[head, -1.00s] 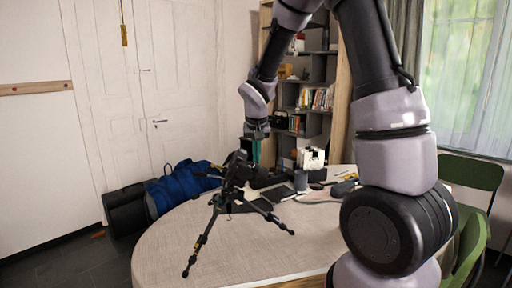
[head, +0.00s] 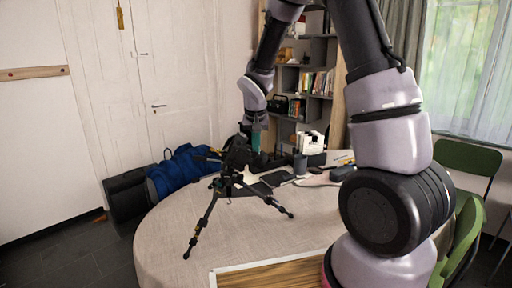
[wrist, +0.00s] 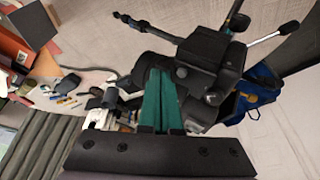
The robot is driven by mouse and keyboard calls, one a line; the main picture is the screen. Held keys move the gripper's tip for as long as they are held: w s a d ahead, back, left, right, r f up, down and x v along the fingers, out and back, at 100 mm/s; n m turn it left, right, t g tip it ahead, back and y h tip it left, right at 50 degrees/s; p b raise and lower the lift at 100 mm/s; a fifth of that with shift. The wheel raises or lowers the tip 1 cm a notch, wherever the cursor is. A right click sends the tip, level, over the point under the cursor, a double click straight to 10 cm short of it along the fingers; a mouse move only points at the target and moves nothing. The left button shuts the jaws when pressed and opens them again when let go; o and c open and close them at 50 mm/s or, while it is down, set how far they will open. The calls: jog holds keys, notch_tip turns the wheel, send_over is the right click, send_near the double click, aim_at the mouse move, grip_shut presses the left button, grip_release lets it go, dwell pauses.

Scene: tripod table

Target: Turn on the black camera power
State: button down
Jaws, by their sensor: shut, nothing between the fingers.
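The black camera (head: 238,153) sits on a black tripod (head: 207,222) that stands with spread legs on the round table (head: 165,238). In the wrist view the camera (wrist: 208,62) fills the upper middle. My gripper (head: 256,146) is right beside the camera in the head view, partly behind it. In the wrist view its teal fingers (wrist: 157,85) are together and empty, with their tips at the camera's left side. I cannot tell whether they touch it. The power switch cannot be made out.
Several small items, among them a dark cup (head: 300,164) and a white object (head: 310,143), stand toward the table's back right. A blue bag (head: 184,172) lies beyond the left edge. A green chair (head: 466,165) is at the right. The table's front left is clear.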

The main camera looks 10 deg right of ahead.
jog(key=shift+s+m+g, duration=0.15)
jog(key=shift+m+g, duration=0.55)
jog(key=shift+m, duration=0.4)
jog(key=shift+s+m+g, duration=0.2)
jog(key=shift+m+g, duration=0.5)
jog(key=shift+m, duration=0.4)
jog(key=shift+s+f, duration=0.1)
jog(key=shift+s, duration=0.05)
jog(key=shift+w+a+r, duration=0.15)
jog(key=shift+w, duration=0.25)
jog(key=shift+w+a+r, duration=0.1)
jog(key=shift+w+r, duration=0.05)
jog(key=shift+w, duration=0.2)
jog(key=shift+r, duration=0.1)
